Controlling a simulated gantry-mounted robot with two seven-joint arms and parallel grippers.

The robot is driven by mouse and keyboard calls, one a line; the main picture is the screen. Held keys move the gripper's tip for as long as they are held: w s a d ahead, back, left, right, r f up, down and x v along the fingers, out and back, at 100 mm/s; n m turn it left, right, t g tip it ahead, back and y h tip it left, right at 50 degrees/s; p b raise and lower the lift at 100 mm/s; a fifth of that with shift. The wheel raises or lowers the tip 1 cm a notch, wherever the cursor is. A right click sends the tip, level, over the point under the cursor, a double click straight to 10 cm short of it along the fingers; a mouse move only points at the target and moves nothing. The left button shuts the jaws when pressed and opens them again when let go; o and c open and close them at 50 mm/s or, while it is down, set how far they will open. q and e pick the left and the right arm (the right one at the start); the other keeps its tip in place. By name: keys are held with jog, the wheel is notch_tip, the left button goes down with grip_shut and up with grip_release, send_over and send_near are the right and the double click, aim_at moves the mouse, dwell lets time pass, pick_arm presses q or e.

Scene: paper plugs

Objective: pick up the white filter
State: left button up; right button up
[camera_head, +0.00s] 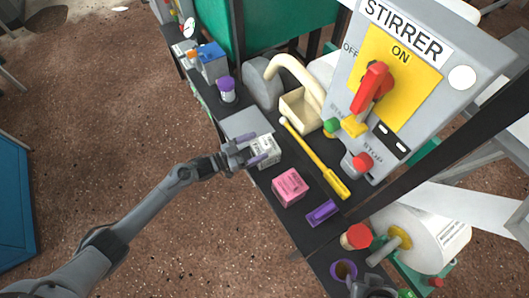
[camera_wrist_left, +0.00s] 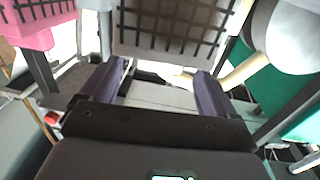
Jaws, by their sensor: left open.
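The white filter (camera_head: 265,151) is a small white block with dark markings, standing on the dark bench in the head view. In the left wrist view the white filter (camera_wrist_left: 172,28) shows a black grid on its face, at the top centre. My left gripper (camera_head: 252,150) is at the filter's left side with its purple fingers apart. The left gripper (camera_wrist_left: 160,82) also shows in the left wrist view, with the filter just beyond the fingertips; I cannot tell whether they touch. A grey part at the bottom edge of the head view may be my right gripper (camera_head: 371,286); its fingers are not clear.
A pink block (camera_head: 290,187) and a purple item (camera_head: 322,213) lie nearer on the bench. A yellow rod (camera_head: 315,158) lies to the right, by the stirrer panel (camera_head: 405,80). A purple-capped jar (camera_head: 226,89) stands behind. Open floor lies left of the bench.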

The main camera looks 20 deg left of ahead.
aim_at(262, 144)
pick_arm(q)
jog(key=b+x, duration=0.1)
jog(key=x, duration=0.2)
jog(key=shift+w+d+b, duration=0.2)
jog(key=shift+d+b, duration=0.05)
jog(key=shift+b, duration=0.15)
jog(key=shift+w+d, duration=0.25)
jog(key=shift+r, duration=0.1)
jog(key=shift+s, duration=0.1)
jog(key=shift+a, duration=0.1)
jog(key=shift+c, duration=0.9)
jog(key=c, duration=1.3)
jog(key=shift+o, duration=0.2)
